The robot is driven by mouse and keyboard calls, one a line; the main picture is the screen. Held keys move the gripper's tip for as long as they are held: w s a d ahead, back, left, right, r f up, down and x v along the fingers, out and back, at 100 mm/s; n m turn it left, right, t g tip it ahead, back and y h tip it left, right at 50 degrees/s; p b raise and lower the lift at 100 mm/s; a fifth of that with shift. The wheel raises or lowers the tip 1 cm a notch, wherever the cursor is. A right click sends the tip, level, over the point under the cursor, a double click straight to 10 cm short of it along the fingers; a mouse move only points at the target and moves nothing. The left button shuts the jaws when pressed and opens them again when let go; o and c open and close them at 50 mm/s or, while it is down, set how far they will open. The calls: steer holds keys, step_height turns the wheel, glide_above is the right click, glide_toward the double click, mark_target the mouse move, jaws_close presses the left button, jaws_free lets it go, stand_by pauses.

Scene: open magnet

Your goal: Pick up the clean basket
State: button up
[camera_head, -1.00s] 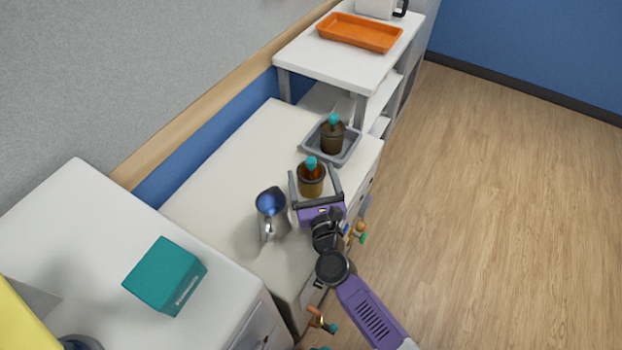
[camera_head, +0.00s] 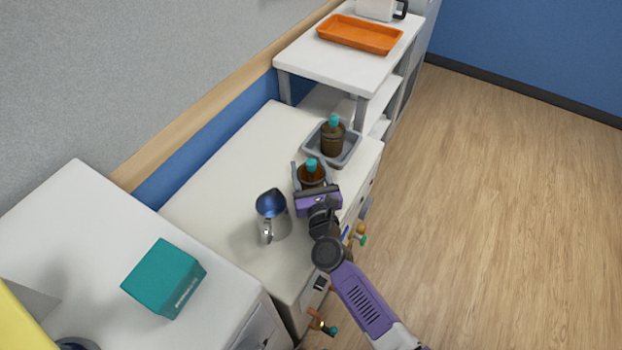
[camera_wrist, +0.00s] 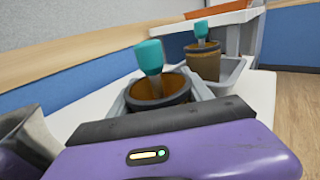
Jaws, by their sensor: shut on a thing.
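Two similar brown round containers, each with a teal-topped tool upright in it, are in view; I cannot tell from looks which is the clean basket. The nearer brown container (camera_head: 313,174) stands on the white counter and shows in the wrist view (camera_wrist: 160,92). My gripper (camera_head: 311,180) is shut on it, with grey fingers along its sides. The gripper body hides the container's lower part. The farther brown container (camera_head: 333,139) stands inside a grey tray (camera_head: 350,156), beyond my gripper; it also shows in the wrist view (camera_wrist: 204,62).
A metal pitcher (camera_head: 272,217) stands close to the left of my gripper. A teal box (camera_head: 165,278) sits on the nearer white cabinet. An orange tray (camera_head: 360,34) lies on the higher white shelf. The counter's left back part is clear. Open wooden floor lies right.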

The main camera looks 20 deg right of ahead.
steer(key=shift+r, duration=0.1)
step_height(320, 180, up, 20)
steer(key=p, duration=1.2)
steer(key=shift+p, duration=0.3)
